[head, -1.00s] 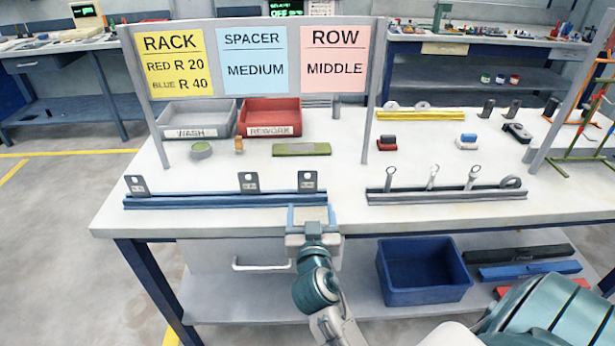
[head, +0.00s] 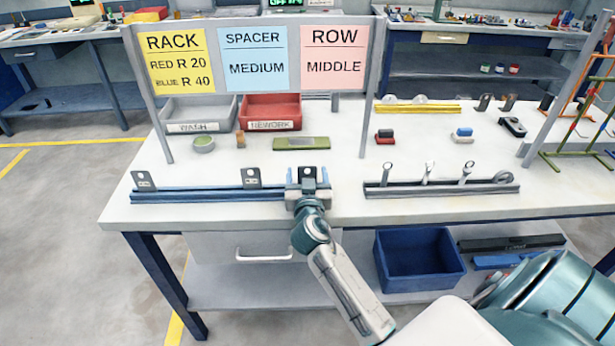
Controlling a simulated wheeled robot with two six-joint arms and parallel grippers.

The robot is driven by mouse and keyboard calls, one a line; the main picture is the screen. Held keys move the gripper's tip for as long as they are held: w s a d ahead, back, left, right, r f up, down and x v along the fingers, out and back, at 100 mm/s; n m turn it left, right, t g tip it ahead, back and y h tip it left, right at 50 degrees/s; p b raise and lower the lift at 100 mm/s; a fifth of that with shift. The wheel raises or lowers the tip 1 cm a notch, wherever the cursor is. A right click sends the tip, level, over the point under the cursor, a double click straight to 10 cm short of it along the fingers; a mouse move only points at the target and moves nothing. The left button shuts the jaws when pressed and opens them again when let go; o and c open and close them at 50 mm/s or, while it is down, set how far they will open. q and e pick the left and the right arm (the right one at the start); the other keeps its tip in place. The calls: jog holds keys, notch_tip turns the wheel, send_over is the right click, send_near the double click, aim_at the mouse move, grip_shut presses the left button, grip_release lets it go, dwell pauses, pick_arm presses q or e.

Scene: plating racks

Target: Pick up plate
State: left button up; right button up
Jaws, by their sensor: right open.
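A blue rail (head: 200,195) lies along the front of the white table. Small dark grey plates with a hole stand on it: one at the left end (head: 143,181), one past the middle (head: 251,177) and one at the right end (head: 309,172). My right gripper (head: 308,178) is open at the right end of the rail, its blue fingers on either side of the right-hand plate. I cannot tell whether they touch it. My left gripper is not in view.
A grey rail (head: 440,189) with several ringed parts lies to the right. A sign board (head: 258,59) on posts stands behind, with a grey WASH tray (head: 197,112) and a red REWORK tray (head: 269,111). A blue bin (head: 419,262) sits on the lower shelf.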

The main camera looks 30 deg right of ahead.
aim_at(307, 166)
jog(key=c, duration=1.2)
jog(key=shift+o, duration=0.2)
jog(key=shift+r, duration=0.1)
